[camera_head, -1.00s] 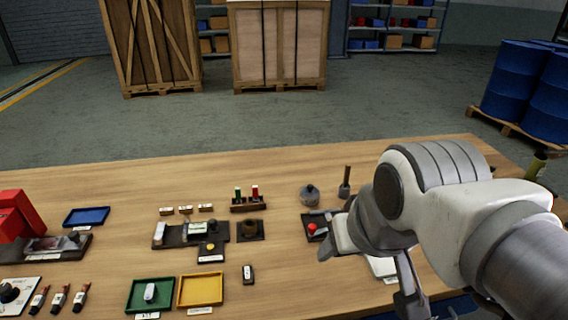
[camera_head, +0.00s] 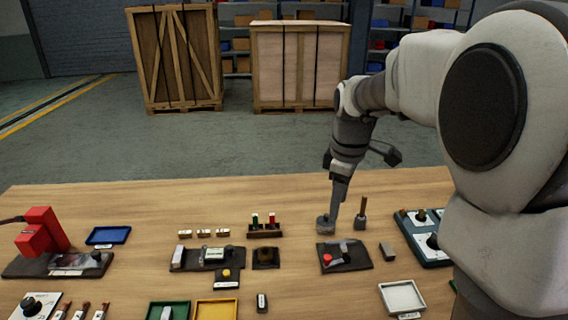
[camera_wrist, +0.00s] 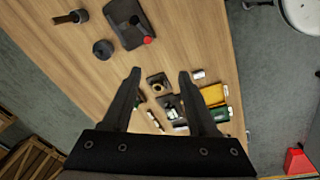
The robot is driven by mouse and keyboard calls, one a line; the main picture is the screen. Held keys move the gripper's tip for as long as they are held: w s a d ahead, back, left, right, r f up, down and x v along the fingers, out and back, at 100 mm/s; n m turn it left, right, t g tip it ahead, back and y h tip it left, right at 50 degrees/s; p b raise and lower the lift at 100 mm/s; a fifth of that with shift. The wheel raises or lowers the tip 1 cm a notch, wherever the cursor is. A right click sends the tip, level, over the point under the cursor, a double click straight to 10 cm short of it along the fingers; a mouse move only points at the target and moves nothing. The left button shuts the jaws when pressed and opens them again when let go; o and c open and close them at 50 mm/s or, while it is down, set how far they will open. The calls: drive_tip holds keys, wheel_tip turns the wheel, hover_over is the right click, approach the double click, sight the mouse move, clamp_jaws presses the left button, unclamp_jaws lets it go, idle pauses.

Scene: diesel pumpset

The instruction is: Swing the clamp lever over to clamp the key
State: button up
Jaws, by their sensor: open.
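A dark fixture plate (camera_head: 357,262) lies on the bench right of centre, with a red knob (camera_head: 327,259) that looks like the end of the clamp lever. A grey bar (camera_head: 342,250) lies across the plate; I cannot tell lever from key at this size. The fixture also shows at the top of the wrist view (camera_wrist: 122,18), its red knob (camera_wrist: 148,40) at one edge. My gripper (camera_head: 337,208) points down behind the fixture, close to a round grey pot (camera_head: 326,226). In the wrist view its two fingers (camera_wrist: 159,75) are spread with nothing held between them.
A wooden-handled tool (camera_head: 361,215) stands right of the pot. A small grey block (camera_head: 387,252) and a white tray (camera_head: 418,296) lie right of the fixture, near a blue-edged panel (camera_head: 425,246). A dark square block (camera_head: 266,258) is to the left.

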sight(328, 256)
drive_tip(key=w+d+f+n+g, duration=0.1)
drive_tip(key=w+f+n, duration=0.3)
drive_tip(key=w+f, duration=0.25)
drive_tip(key=f, duration=1.7)
drive_tip(key=shift+d+p, duration=0.2)
drive_tip(key=shift+p, duration=0.2)
clamp_jaws()
drive_tip(key=shift+r, duration=0.1)
